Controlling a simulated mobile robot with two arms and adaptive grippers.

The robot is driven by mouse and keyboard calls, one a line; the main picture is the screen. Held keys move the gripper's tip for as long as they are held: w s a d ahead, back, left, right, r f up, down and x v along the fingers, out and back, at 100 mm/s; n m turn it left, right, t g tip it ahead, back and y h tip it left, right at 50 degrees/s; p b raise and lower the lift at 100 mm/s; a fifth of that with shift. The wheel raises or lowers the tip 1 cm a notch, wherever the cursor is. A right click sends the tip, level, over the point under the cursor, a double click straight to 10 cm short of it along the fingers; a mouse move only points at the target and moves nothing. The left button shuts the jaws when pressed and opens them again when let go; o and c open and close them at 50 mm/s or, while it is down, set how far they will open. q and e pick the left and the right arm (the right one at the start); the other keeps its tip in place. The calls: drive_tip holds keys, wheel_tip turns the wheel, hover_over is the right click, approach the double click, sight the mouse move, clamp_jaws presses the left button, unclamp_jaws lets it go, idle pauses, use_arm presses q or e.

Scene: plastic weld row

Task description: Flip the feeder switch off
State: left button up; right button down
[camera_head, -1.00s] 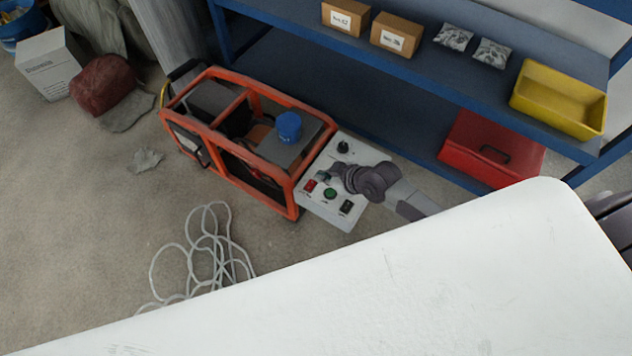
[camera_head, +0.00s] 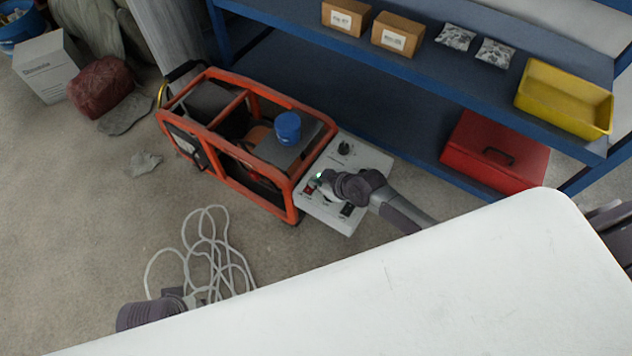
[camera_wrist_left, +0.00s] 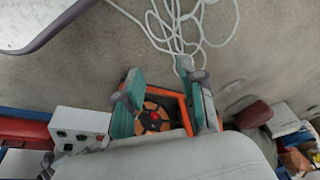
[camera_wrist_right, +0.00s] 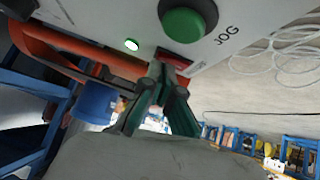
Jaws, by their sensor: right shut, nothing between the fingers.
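A white control panel (camera_head: 374,157) adjoins the orange-framed machine. It carries a black knob (camera_head: 344,148), a red switch (camera_head: 309,188) and a black switch (camera_head: 347,210); I cannot read which is the feeder's. My right gripper (camera_head: 322,180) is over the panel, hiding part of it. In the right wrist view its shut, empty fingers (camera_wrist_right: 162,75) point at the red switch (camera_wrist_right: 173,59); I cannot tell whether they touch. My left gripper (camera_wrist_left: 165,85) is open and empty, away from the panel.
The orange-framed machine (camera_head: 225,166) has a blue cap (camera_head: 288,127) on top. A blue shelf (camera_head: 440,85) stands behind, with a red toolbox (camera_head: 495,152) and yellow bin (camera_head: 563,97). White cable (camera_head: 215,250) lies on the floor. A white surface (camera_head: 400,290) fills the foreground.

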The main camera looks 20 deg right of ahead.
drive_tip(key=shift+f, duration=0.25)
drive_tip(key=shift+d, duration=0.1)
use_arm(q)
drive_tip(key=shift+r, duration=0.45)
use_arm(e)
drive_tip(key=shift+s+a, duration=0.35)
use_arm(q)
drive_tip(key=shift+d+f+p, duration=0.1)
drive_tip(key=shift+f+p, duration=0.4)
drive_tip(key=shift+f, duration=1.9)
use_arm(e)
drive_tip(key=shift+s+a+r, duration=0.1)
drive_tip(key=shift+s+a, duration=0.05)
drive_tip(key=shift+a, duration=0.15)
